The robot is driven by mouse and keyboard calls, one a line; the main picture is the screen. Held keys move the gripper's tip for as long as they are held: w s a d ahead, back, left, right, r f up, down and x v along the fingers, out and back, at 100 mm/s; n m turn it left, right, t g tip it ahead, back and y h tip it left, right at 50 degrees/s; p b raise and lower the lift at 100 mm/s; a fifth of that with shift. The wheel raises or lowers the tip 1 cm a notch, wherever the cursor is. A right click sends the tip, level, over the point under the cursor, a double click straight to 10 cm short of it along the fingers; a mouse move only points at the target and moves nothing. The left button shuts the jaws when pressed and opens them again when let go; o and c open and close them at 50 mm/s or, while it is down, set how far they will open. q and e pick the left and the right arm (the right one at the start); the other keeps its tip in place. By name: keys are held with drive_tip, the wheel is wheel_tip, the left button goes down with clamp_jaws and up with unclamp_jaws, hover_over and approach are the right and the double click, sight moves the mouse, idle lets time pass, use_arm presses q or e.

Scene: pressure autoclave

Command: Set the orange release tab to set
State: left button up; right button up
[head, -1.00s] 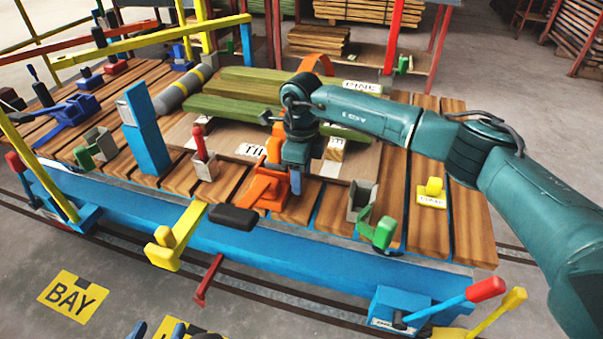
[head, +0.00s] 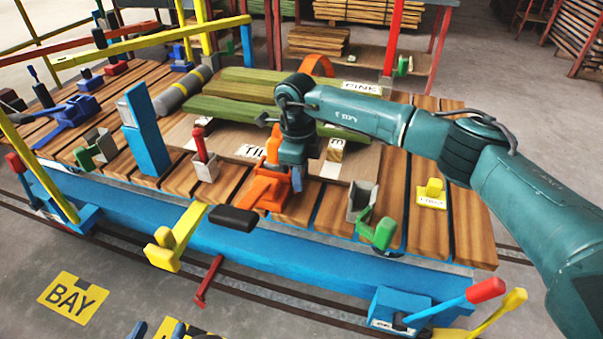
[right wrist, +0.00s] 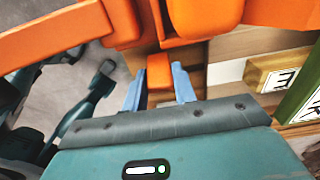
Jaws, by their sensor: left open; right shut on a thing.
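The orange clamp (head: 262,193), with a long black-ended handle (head: 233,218), stands at the front edge of the slatted bed. Its small orange release tab (right wrist: 159,72) shows in the right wrist view between the two blue fingers of my right gripper (right wrist: 159,88). The fingers are shut on the tab. In the head view my right gripper (head: 292,178) is beside the clamp's right side, and it hides the tab there. I cannot read the tab's setting. My left gripper (head: 158,331) is open and empty at the bottom edge, mostly cut off.
A red lever (head: 201,145) and a blue post (head: 146,130) stand left of the clamp. A green clamp (head: 377,231) is close on the right. Green boards (head: 235,108) lie behind. A yellow lever (head: 176,240) sticks out in front. The floor in front is partly clear.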

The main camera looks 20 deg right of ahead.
drive_tip(key=shift+w+a+h, duration=0.15)
drive_tip(key=shift+a+h, duration=0.1)
drive_tip(key=shift+h, duration=0.05)
drive_tip(key=shift+w+a+f+g+h+b, duration=0.1)
drive_tip(key=shift+w+a+g+h+b, duration=0.15)
drive_tip(key=shift+g+h, duration=0.3)
drive_tip(key=shift+s, duration=0.1)
drive_tip(key=shift+o, duration=0.2)
drive_tip(key=shift+c, duration=0.2)
drive_tip(key=o, duration=1)
drive_tip(key=shift+r, duration=0.2)
drive_tip(key=v, duration=1.3)
drive_tip(key=shift+w+a+p, duration=0.25)
drive_tip(key=shift+p, duration=0.2)
